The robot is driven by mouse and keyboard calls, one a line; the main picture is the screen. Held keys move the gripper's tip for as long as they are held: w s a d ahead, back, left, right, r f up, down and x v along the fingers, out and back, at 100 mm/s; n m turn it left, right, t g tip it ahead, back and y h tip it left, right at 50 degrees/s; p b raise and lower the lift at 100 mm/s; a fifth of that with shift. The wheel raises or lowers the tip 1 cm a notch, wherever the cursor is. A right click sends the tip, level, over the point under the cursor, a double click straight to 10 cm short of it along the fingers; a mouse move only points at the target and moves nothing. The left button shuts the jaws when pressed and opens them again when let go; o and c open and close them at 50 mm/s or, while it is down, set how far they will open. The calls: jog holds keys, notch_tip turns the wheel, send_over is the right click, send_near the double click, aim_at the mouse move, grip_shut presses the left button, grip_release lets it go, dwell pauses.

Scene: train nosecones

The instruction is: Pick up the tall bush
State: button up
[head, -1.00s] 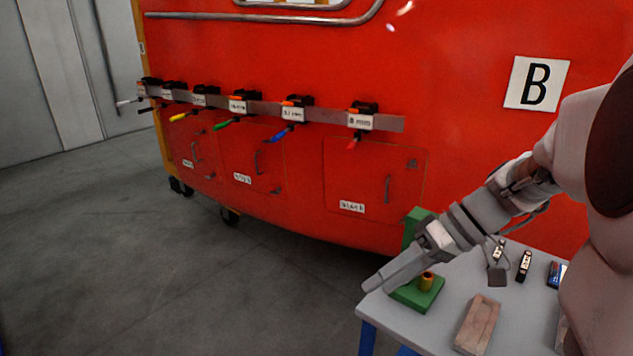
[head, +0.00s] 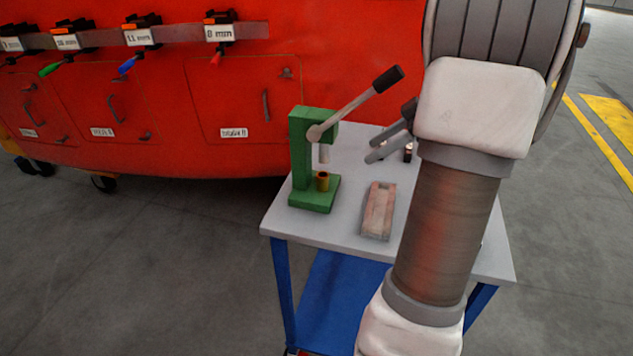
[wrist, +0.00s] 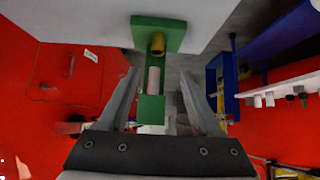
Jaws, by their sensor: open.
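A short gold-brown bush (head: 322,181) stands upright on the base of the green press (head: 299,160) at the table's left end. In the wrist view the bush (wrist: 157,43) shows beyond the fingertips, by the green press (wrist: 151,107). I cannot tell whether it is the tall bush. My gripper (head: 370,150) is open and empty in the head view, to the right of the press and above the table. In the wrist view the two fingers of my gripper (wrist: 160,75) stand apart, with the pale press ram seen between them.
The grey table (head: 352,236) has blue legs. A wooden block (head: 379,210) lies right of the press. The red nosecone (head: 150,150) stands behind. The wrist view shows a white shelf (wrist: 290,88) with several small parts.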

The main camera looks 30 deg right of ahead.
send_near(326, 176)
jog(key=x, duration=0.3)
jog(key=b+x, duration=0.1)
jog(key=x, duration=0.1)
jog(key=shift+s+a+f, duration=0.1)
jog(key=shift+s+f, duration=0.1)
jog(key=shift+f, duration=0.05)
jog(key=shift+w+x, duration=0.15)
jog(key=shift+x, duration=1.4)
jog(key=shift+w+x, duration=0.15)
jog(key=shift+x, duration=1.4)
jog(key=shift+r, duration=0.2)
grip_shut()
